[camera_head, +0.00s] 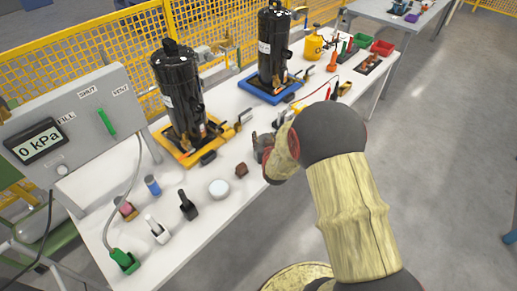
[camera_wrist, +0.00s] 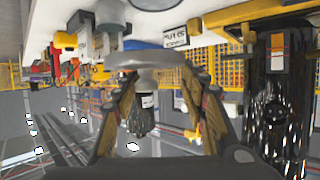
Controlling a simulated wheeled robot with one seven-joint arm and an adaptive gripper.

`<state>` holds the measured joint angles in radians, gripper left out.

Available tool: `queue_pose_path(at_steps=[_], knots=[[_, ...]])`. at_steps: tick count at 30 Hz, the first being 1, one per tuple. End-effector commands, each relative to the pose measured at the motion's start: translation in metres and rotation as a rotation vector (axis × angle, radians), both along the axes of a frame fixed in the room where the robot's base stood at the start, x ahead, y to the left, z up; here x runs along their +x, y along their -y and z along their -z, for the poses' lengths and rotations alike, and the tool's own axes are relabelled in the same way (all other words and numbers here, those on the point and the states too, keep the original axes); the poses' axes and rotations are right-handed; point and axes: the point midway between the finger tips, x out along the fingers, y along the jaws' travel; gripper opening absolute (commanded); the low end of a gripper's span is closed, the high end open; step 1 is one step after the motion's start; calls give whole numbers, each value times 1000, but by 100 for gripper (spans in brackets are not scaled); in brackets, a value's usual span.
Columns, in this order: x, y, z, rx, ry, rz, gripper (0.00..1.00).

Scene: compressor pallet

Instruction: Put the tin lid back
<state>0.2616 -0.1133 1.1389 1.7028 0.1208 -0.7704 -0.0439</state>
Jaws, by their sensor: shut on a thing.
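My gripper (camera_wrist: 150,75) is shut on a grey, round, flat lid (camera_wrist: 143,60), which spans its fingertips in the wrist view. A dark, rough shape with a pale label shows between the fingers below the lid; I cannot tell whether it belongs to the lid. In the head view my gripper (camera_head: 268,148) is over the table near the yellow tray, partly hidden by my arm, and the lid is not clear there. A low, round, pale tin (camera_head: 219,188) stands on the table, left of and nearer than my gripper, apart from it.
A small brown block (camera_head: 241,170) sits between tin and gripper. A black bottle (camera_head: 187,205), white bottle (camera_head: 157,229) and blue can (camera_head: 152,186) stand left on the white table (camera_head: 200,235). Black compressors stand on a yellow tray (camera_head: 170,145) and blue tray (camera_head: 262,92) behind.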

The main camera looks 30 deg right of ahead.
Motion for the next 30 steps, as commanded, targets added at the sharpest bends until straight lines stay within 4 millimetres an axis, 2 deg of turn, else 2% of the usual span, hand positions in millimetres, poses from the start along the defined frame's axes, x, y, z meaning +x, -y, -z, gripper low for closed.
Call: queue_pose_path(at_steps=[1,3,8,14,21,30], knots=[[6,-1,18,2,-7,0,18],[16,-1,30,2,-7,0,18],[32,-1,46,1,-4,0,18],[40,-1,53,1,-4,0,18],[42,-1,85,1,-4,1,18],[42,-1,86,1,-3,1,18]])
